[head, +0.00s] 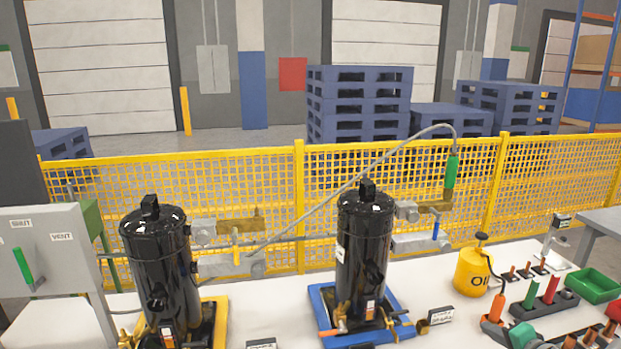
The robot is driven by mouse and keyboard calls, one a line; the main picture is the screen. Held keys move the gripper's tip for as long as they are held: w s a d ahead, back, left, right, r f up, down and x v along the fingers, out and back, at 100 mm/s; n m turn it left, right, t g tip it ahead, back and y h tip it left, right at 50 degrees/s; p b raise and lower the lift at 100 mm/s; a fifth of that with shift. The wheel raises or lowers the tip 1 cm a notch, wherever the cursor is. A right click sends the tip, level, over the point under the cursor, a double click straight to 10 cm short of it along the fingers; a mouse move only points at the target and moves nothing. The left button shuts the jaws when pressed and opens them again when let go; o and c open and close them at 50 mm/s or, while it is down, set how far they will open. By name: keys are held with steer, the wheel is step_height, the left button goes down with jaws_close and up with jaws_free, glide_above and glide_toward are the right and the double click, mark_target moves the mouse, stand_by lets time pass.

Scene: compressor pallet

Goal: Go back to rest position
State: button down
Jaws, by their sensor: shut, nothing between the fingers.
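My gripper and arm do not show in the head view. Two black cylindrical compressor units stand upright on the white table (270,300). The left black unit (162,265) sits on a yellow base (215,325). The right black unit (364,250) sits on a blue base (325,312). A grey hose (345,185) arches up behind the right unit to a green-handled piece (451,172) hanging above the pipe fittings.
A yellow oil can (471,271), a green bin (594,286) and several handled tools (550,292) crowd the table's right side. A grey panel (45,245) with a green lever stands at left. A yellow mesh fence (390,170) runs behind; blue pallets (360,105) stand beyond.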

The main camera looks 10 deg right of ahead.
steer(key=s+a+f+n+g+y, duration=0.1)
steer(key=s+a+f+g, duration=0.2)
steer(key=s+f, duration=0.35)
steer(key=s+a+f+n+g+y, duration=0.1)
steer(key=s+a+f+g, duration=0.2)
steer(key=s+f, duration=0.3)
steer(key=s+a+n+g, duration=0.2)
steer(key=s+a+g, duration=0.4)
steer(key=s+a, duration=0.3)
steer(key=w+a+r+n+t+h, duration=0.1)
steer(key=w+a+r+n, duration=0.3)
steer(key=a+r, duration=0.4)
steer(key=w+a+r+n+t+h, duration=0.1)
steer(key=w+a+r+n, duration=0.2)
steer(key=a, duration=1.2)
step_height(320, 180, up, 6)
steer(key=n, duration=0.3)
steer(key=shift+w+a+f, duration=0.15)
steer(key=shift+w+a, duration=0.2)
steer(key=shift+a, duration=0.1)
